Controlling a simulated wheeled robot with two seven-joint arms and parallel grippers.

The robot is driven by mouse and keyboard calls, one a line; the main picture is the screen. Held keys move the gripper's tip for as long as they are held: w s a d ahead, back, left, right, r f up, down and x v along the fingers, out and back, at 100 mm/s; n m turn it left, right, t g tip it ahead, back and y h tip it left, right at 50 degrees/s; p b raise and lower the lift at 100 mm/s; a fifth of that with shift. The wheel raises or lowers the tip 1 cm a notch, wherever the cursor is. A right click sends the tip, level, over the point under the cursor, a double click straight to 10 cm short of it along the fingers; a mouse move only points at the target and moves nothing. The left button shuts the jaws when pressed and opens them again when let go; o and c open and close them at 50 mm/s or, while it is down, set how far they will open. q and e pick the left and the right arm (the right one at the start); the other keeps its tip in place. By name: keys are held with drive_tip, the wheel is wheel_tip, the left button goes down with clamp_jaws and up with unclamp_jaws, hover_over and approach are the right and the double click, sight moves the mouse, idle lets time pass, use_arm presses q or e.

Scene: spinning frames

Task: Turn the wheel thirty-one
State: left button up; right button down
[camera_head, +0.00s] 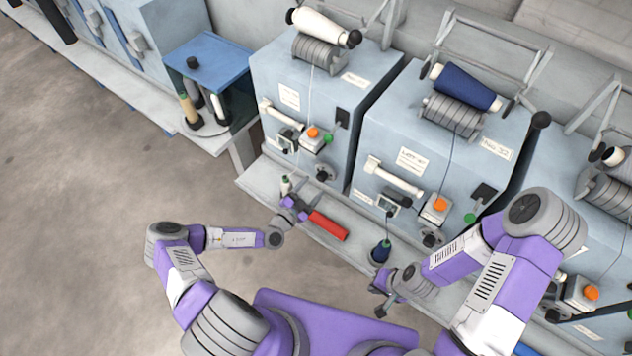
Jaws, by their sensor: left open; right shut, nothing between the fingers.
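The left spinning frame (272,72) is a light blue box with a white cone of yarn on top; its number plate (355,79) is too small to read. A dark round knob or wheel (324,173) sits low on its front. The middle frame (390,125) has a plate that seems to read No. 32 (497,149) and a similar dark knob (432,238). My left gripper (291,205) is open near the ledge before the left frame, beside a red cylinder (328,225) and apart from the knob. My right gripper (381,298) is shut and empty below a navy cone.
A small bobbin (286,185) and the navy cone (381,251) stand on the ledge (258,184). Orange (313,133) and green buttons, white handles and yarn threads are on the fronts. A blue-topped stand (207,60) is at left. The floor at left is clear.

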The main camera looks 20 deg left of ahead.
use_arm(q)
drive_tip(key=v, duration=0.3)
drive_tip(key=shift+s+a, duration=0.15)
drive_tip(key=shift+s, duration=0.2)
